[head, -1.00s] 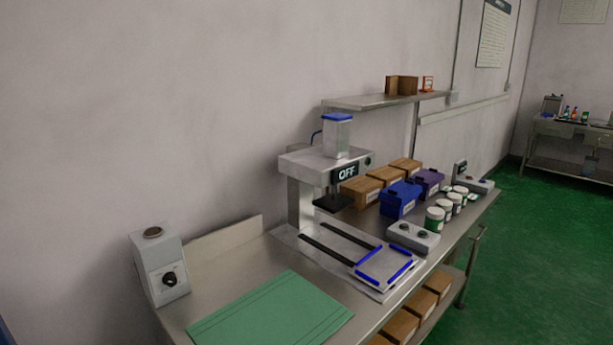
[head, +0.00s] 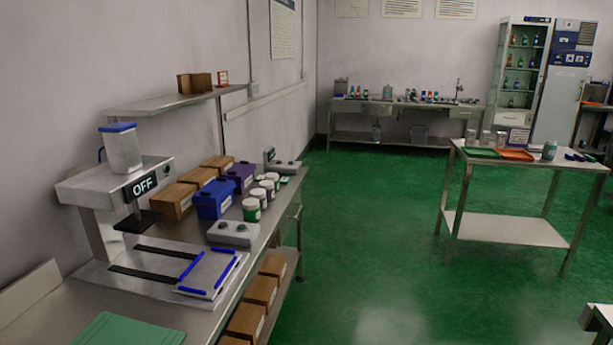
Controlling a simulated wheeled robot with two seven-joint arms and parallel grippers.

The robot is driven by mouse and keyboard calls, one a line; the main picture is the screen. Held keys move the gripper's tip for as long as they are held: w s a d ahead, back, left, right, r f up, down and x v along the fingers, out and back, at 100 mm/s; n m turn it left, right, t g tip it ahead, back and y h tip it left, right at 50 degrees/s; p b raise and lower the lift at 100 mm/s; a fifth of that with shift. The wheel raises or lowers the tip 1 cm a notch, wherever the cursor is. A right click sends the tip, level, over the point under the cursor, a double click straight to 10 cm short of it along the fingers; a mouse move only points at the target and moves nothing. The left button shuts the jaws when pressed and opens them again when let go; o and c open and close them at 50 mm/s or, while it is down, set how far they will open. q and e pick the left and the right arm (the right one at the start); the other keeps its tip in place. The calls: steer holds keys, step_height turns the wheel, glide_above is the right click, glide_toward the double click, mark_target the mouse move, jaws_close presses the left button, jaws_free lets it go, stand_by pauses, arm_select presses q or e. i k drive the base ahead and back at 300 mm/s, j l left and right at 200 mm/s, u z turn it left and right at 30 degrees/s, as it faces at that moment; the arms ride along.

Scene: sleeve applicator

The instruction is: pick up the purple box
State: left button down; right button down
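A purple box (head: 240,176) stands on the metal bench at the left, just behind a blue box (head: 214,199). The blue box hides part of its near side. Brown cardboard boxes stand to its left and white jars with green labels to its right.
The bench (head: 60,308) also carries a press marked OFF (head: 118,180), a grey button box (head: 233,233), white jars (head: 251,209) and a green mat (head: 128,330). A wall shelf (head: 175,101) hangs above. A second table (head: 520,222) stands right. Green floor (head: 370,240) lies clear between.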

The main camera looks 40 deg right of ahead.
mark_target(240, 189)
steer(key=z, duration=0.75)
steer(key=i+l+u, duration=0.1)
steer(key=i+l, duration=0.25)
steer(key=i+l+u, duration=0.15)
steer(key=i+l, duration=0.25)
steer(key=i+l+u, duration=0.1)
steer(key=i+l, duration=0.3)
steer(key=i+l+u, duration=0.15)
steer(key=i+l, duration=0.2)
steer(key=l, duration=0.2)
steer(key=i+l+u, duration=0.1)
steer(key=i+l, duration=0.25)
steer(key=l, duration=0.15)
